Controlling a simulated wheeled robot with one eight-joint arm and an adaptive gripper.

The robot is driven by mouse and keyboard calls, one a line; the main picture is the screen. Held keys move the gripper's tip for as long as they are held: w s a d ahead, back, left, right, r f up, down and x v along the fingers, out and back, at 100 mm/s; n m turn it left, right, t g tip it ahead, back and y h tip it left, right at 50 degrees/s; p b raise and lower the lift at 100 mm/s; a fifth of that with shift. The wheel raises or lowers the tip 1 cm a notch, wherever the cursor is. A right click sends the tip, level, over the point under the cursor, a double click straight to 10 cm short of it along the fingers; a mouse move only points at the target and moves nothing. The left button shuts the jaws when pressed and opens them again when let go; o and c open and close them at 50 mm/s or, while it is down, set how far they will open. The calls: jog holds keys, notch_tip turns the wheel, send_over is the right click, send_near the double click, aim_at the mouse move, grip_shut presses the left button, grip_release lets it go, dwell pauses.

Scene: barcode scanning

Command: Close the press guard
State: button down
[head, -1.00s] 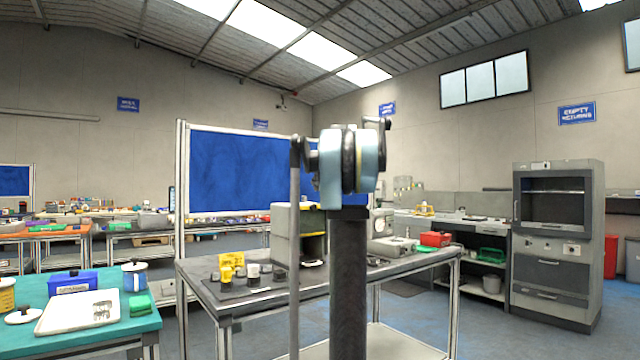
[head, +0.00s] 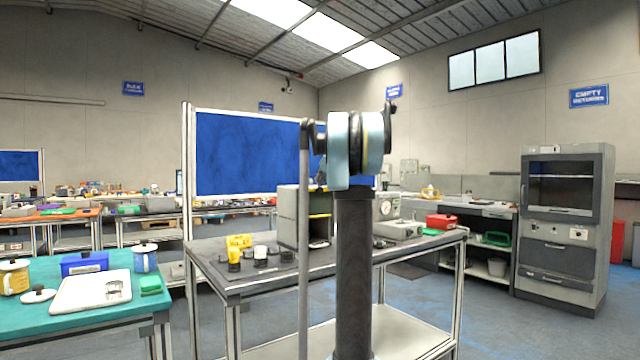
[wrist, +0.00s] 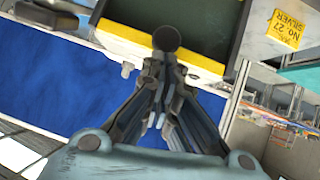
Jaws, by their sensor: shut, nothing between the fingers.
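A grey box-shaped machine (head: 288,215) with a yellow strip stands on the middle table, partly hidden behind my arm; I take it for the press. In the wrist view, a grey housing (wrist: 240,22) with a dark opening and a yellow-edged strip (wrist: 125,38) lies just beyond my fingers. I cannot tell for sure which part is the guard or how far open it is. A dark round knob (wrist: 167,38) shows right at my fingertips; contact is unclear. My gripper (wrist: 166,62) is shut and empty. It is hidden in the head view.
The middle table (head: 225,283) also bears a yellow block (head: 239,241), small dark cups and a gauge device (head: 387,208). A blue board (head: 235,155) stands behind. A teal table (head: 75,328) is at left, a grey cabinet (head: 562,240) at right. Floor between is clear.

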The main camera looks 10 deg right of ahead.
send_near(316, 212)
jog(key=x, duration=0.4)
jog(key=shift+w+f, duration=0.25)
jog(key=shift+w, duration=0.05)
